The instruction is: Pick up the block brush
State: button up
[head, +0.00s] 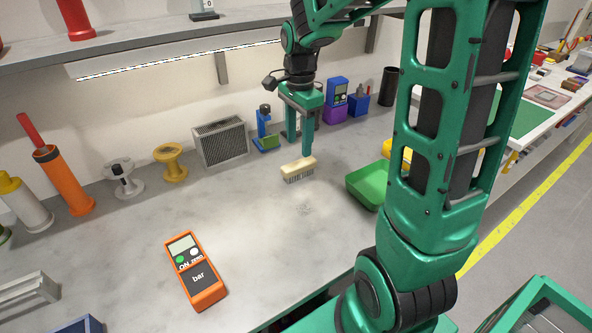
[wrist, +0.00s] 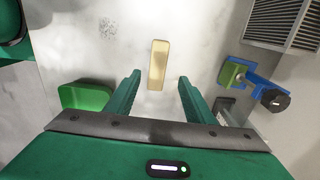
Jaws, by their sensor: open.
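The block brush (head: 299,168) has a cream wooden back and dark bristles, and rests bristles down on the grey bench top. It also shows in the wrist view as a pale upright bar (wrist: 158,65), roughly midway between the fingers and beyond their tips. My gripper (head: 298,143) is open and empty, pointing down at the bench just behind and above the brush in the head view. In the wrist view both green fingers of my gripper (wrist: 159,76) stand apart, and nothing is between them. I cannot tell the exact height gap.
A green bin (head: 366,186) stands right of the brush. A blue and green clamp-like device (head: 265,128) and a grey vented box (head: 220,143) stand behind left. An orange meter (head: 195,270) lies in front.

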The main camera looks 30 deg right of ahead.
aim_at(300, 162)
jog(key=f, duration=0.8)
jog(key=shift+s+d+f, duration=0.1)
jog(key=shift+s, duration=0.1)
grip_shut()
jog(key=shift+r, duration=0.45)
jog(key=r, duration=0.3)
jog(key=shift+s+a+r, duration=0.1)
jog(key=shift+a+r, duration=0.2)
jog(key=shift+r, duration=0.1)
jog(key=s+a+r, duration=0.5)
jog(key=a+r, duration=0.1)
jog(key=a, duration=0.3)
jog(key=shift+s+a+r, duration=0.15)
jog(key=shift+a+r, duration=0.05)
jog(key=shift+a, duration=0.15)
